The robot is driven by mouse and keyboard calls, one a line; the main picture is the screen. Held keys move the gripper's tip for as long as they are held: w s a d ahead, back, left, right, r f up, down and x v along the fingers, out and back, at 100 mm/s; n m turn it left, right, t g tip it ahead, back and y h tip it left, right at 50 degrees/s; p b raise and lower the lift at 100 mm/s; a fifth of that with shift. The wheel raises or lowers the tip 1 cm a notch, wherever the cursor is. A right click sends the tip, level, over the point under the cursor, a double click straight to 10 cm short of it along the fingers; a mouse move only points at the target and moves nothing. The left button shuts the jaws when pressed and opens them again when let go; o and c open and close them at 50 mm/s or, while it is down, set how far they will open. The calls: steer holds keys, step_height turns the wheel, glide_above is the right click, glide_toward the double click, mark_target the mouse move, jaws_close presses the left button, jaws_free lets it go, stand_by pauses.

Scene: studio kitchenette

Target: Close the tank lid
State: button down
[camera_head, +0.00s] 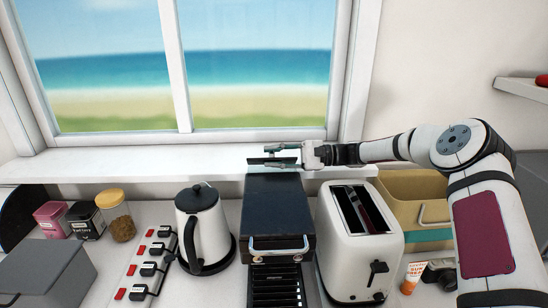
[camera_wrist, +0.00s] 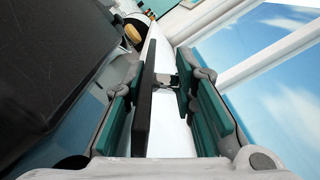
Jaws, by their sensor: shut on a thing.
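The dark coffee machine (camera_head: 277,208) stands on the counter below the window, with a metal handle on its front. A bluish see-through tank (camera_wrist: 88,95) shows behind its dark body in the wrist view. A thin dark plate that looks like the tank lid (camera_wrist: 146,95) stands roughly on edge there. My gripper (camera_head: 283,155) reaches in from the right above the machine's back edge. In the wrist view its fingers (camera_wrist: 168,105) lie either side of the plate, which is against the left finger; a gap shows toward the right finger. The lid's hinge is hidden.
A white toaster (camera_head: 358,240) stands close on the right and a kettle (camera_head: 203,228) close on the left. The window sill (camera_head: 130,168) runs just behind the machine. A tan bin (camera_head: 405,190) is farther right, under my arm.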

stand_by(0.4)
steer(key=c, duration=1.5)
jaws_free()
steer(key=shift+d, duration=0.1)
steer(key=d, duration=1.1)
steer(key=shift+d, duration=0.4)
